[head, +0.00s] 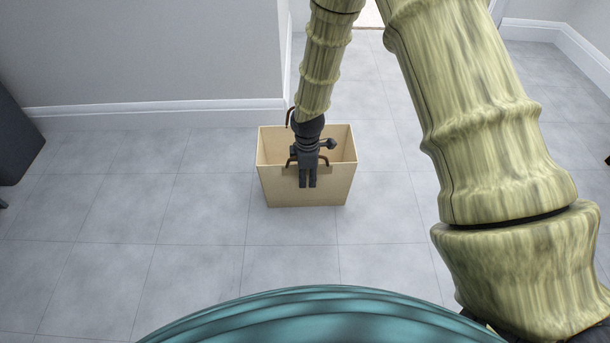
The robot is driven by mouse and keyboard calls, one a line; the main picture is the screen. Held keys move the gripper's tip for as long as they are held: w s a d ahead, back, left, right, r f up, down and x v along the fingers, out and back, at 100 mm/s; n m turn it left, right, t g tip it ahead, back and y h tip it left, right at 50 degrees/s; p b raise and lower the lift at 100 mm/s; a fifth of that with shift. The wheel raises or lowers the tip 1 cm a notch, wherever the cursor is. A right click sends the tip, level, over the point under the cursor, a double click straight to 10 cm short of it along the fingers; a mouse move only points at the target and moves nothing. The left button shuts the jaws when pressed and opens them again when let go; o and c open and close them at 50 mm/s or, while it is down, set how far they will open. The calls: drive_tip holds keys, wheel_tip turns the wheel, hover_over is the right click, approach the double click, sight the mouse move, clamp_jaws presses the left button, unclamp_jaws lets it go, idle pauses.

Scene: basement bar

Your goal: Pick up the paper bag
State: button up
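The paper bag (330,190) is tan, open at the top, and stands upright on the tiled floor in the head view. A brown handle (323,160) stands at its near rim, and part of another brown handle shows behind my arm at the far rim. My gripper (307,184) is dark and points down at the bag's near side. It overlaps the middle of the near handle, and its fingertips show in front of the near wall. The two fingers are close together with a thin gap. Whether they grip the handle or rim cannot be told.
Grey floor tiles (190,210) are clear to the left of the bag and in front of it. A grey wall with a white baseboard (150,113) runs behind. A dark piece of furniture (15,140) stands at the far left edge.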

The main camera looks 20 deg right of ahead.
drive_tip(key=shift+c, duration=0.5)
clamp_jaws()
drive_tip(key=shift+s+r, duration=0.1)
drive_tip(key=shift+r, duration=0.1)
